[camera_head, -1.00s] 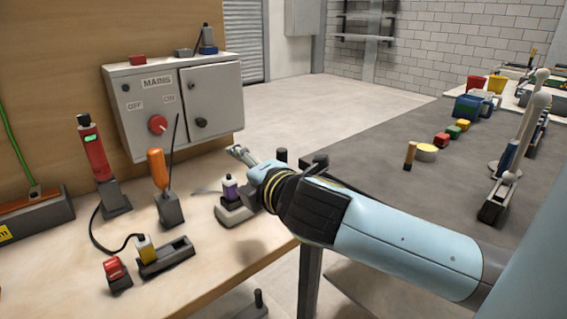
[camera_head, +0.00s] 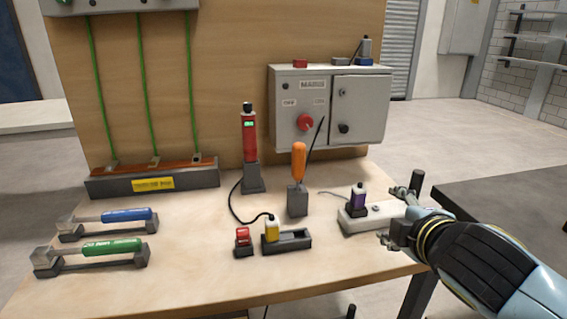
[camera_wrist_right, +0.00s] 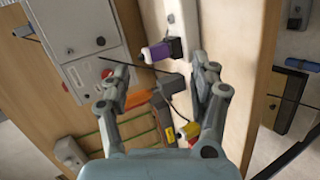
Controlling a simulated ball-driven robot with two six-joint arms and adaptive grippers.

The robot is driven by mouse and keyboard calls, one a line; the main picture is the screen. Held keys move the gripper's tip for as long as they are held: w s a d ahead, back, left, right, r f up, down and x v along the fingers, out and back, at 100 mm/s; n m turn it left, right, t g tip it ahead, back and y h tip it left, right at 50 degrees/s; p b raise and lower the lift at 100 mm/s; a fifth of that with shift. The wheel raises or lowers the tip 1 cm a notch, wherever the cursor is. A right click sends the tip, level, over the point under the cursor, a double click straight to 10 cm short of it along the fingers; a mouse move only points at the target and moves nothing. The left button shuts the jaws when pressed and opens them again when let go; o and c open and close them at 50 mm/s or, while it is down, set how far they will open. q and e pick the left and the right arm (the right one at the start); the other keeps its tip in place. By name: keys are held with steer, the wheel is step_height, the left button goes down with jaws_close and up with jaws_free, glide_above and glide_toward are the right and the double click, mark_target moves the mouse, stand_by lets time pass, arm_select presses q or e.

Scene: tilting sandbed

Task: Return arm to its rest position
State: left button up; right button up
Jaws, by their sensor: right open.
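My right gripper (camera_head: 391,215) is open and empty at the right end of the wooden workbench (camera_head: 300,279), beside a pale socket block (camera_head: 382,216) with a purple-and-black plug (camera_head: 357,198) in it. My right arm (camera_head: 490,265) comes in from the lower right. In the right wrist view the two fingers of the right gripper (camera_wrist_right: 160,95) are spread apart with nothing held between them. The purple plug (camera_wrist_right: 158,52) shows beyond the fingertips there. My left gripper is not in view.
A grey mains box (camera_head: 343,88) with a red knob stands at the back. A red tester (camera_head: 249,140), an orange-handled screwdriver (camera_head: 298,160), a yellow plug (camera_head: 272,229) and blue and green handled tools (camera_head: 127,215) occupy the bench. A dark table (camera_head: 510,200) stands at right.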

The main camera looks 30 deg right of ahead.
steer(key=s+a+f+m+g+y, duration=0.25)
steer(key=s+a+m+g, duration=0.2)
steer(key=s, duration=0.35)
steer(key=s+a+f+m+g+y, duration=0.2)
steer(key=s+a+f+m+g, duration=0.15)
steer(key=s+a+m, duration=0.35)
steer(key=s+d+f+g+b, duration=0.1)
steer(key=s+d+f+b, duration=0.1)
steer(key=f, duration=1.3)
steer(key=s+d+f+g+b, duration=0.1)
steer(key=s+d+f, duration=0.15)
steer(key=f, duration=1.35)
steer(key=s+f+g+b, duration=0.1)
steer(key=s+f+b, duration=0.1)
steer(key=s+f, duration=1.3)
steer(key=shift+s+d+f, duration=0.2)
steer(key=shift+s+d, duration=0.05)
steer(key=shift+s, duration=0.95)
